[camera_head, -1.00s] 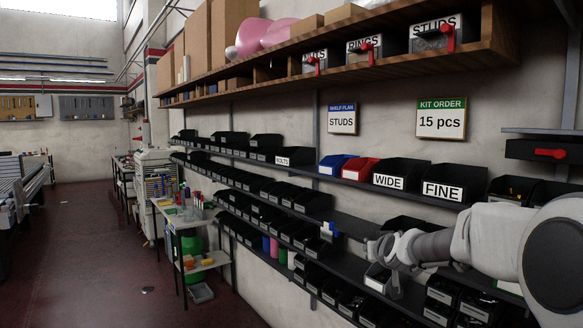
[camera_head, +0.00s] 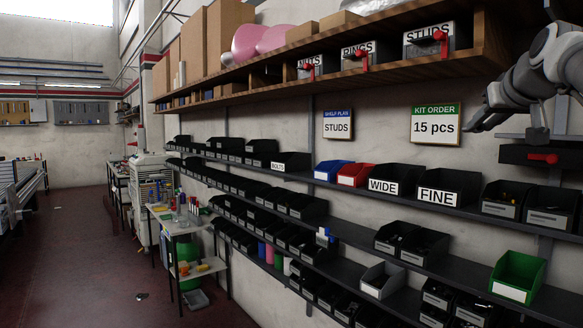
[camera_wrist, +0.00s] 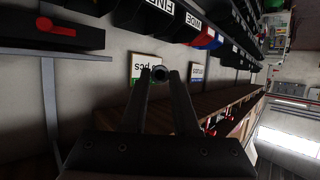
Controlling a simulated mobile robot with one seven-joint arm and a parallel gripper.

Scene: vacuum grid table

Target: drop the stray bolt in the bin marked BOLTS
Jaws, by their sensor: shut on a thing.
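The bin marked BOLTS (camera_head: 264,156) is a black open bin with a small white label on the middle shelf, left of the blue bin. My gripper (camera_head: 468,130) is high at the right in the head view, just right of the KIT ORDER sign and well to the right of the BOLTS bin. In the wrist view my gripper (camera_wrist: 160,78) is shut on the bolt (camera_wrist: 160,72), a small dark metal piece whose round end shows between the fingertips. The bolt is too small to make out in the head view.
A blue bin (camera_head: 330,167), a red bin (camera_head: 357,172) and black bins marked WIDE (camera_head: 383,186) and FINE (camera_head: 440,194) stand right of BOLTS. A wooden shelf (camera_head: 400,72) overhangs above. A green bin (camera_head: 518,276) sits lower right.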

